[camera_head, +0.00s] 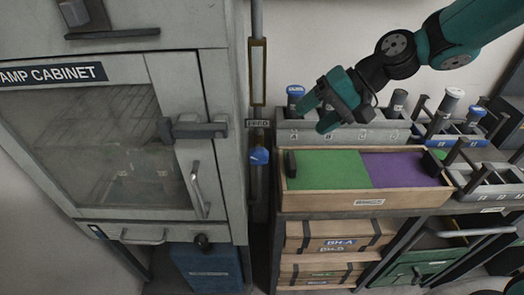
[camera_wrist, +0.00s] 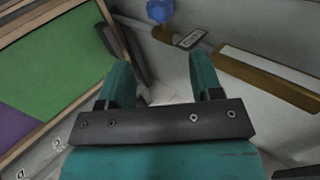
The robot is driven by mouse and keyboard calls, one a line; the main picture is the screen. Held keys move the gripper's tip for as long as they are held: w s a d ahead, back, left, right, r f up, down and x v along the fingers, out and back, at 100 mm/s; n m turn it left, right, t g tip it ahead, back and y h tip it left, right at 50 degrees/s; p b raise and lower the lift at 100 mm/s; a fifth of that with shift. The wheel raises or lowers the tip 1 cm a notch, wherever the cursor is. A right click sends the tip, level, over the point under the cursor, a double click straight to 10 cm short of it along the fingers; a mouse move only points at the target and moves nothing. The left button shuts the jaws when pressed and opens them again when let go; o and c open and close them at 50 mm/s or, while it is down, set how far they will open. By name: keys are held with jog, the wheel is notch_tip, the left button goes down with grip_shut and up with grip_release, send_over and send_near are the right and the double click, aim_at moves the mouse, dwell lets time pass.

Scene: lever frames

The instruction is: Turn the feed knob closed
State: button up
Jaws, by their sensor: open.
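The feed knob (camera_head: 259,156) is blue and sits on a vertical pipe between the cabinet and the shelf, below a small label (camera_head: 258,123) that seems to read FEED. In the wrist view the blue knob (camera_wrist: 160,11) shows at the top edge, partly cut off, with the label (camera_wrist: 192,38) beside it. My gripper (camera_head: 317,112) is teal and open, up and to the right of the knob, above the tray's back edge. In the wrist view my gripper (camera_wrist: 160,75) has nothing between its fingers, and the knob lies beyond the fingertips.
A lamp cabinet (camera_head: 222,60) stands left of the pipe. A wooden tray (camera_head: 330,202) with green and purple panels sits right of it, under my gripper.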

aim_at(265, 152)
jog(key=p+x, duration=0.1)
jog(key=x, duration=1.4)
jog(key=shift+s+p, duration=0.15)
jog(key=shift+p, duration=0.2)
jog(key=c, duration=0.6)
